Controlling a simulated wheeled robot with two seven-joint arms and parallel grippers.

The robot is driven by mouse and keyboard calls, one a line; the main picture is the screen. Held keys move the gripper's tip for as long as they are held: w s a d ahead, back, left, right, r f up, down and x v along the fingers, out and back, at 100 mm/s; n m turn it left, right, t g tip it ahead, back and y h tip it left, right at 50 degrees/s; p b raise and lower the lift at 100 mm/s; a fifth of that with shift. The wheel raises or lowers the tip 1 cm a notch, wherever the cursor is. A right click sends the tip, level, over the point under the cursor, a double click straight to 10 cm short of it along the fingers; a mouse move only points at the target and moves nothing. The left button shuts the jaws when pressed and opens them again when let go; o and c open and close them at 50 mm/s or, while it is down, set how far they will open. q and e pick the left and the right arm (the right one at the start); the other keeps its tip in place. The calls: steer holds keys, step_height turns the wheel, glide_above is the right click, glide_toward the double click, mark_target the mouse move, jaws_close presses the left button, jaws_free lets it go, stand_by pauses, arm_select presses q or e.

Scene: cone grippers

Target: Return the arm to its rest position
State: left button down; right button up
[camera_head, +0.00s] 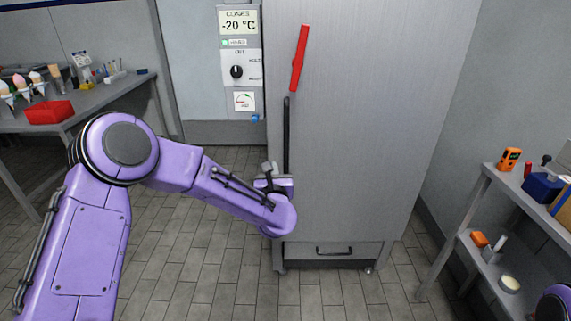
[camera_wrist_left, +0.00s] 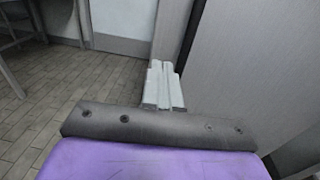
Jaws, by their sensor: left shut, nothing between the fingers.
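My left arm, purple, reaches in from the left in the head view, with its gripper (camera_head: 268,170) in front of the tall grey cabinet (camera_head: 370,120). The gripper is near the lower end of the cabinet's dark vertical bar (camera_head: 286,135); I cannot tell whether they touch. In the left wrist view the pale fingers (camera_wrist_left: 164,75) are together with nothing between them. A piece of my purple right arm shows at the lower right corner of the head view; its gripper is out of view.
A red handle (camera_head: 299,58) is on the cabinet above the dark bar. A control panel (camera_head: 240,68) reads -20 °C. A table (camera_head: 100,95) at left holds a red tray (camera_head: 49,112) and cones. A shelf (camera_head: 462,220) with small items stands at right. Tiled floor (camera_head: 190,260) is open between.

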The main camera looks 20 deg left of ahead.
arm_select(q)
steer(key=s+d+f+m+g+h, duration=0.25)
steer(key=s+f+m, duration=0.55)
steer(key=f+m, duration=0.4)
steer(key=s+d+f+m+g+h, duration=0.1)
steer(key=s+f+m+g+h, duration=0.2)
steer(key=s+f+m, duration=0.75)
steer(key=s+a+f+m+g, duration=0.1)
steer(key=s+f+m, duration=0.3)
steer(key=s, duration=0.4)
steer(key=s+a+f+m+g, duration=0.2)
steer(key=s+f+m+g, duration=0.1)
steer(key=s, duration=0.5)
steer(key=s+a+f+m+g, duration=0.1)
steer(key=s+f+m+g, duration=0.2)
steer(key=s, duration=0.6)
step_height(320, 180, down, 2)
steer(key=shift+a+f+m+y, duration=0.1)
steer(key=shift+a+m+y, duration=0.3)
steer(key=shift+m, duration=0.55)
steer(key=shift+d, duration=0.1)
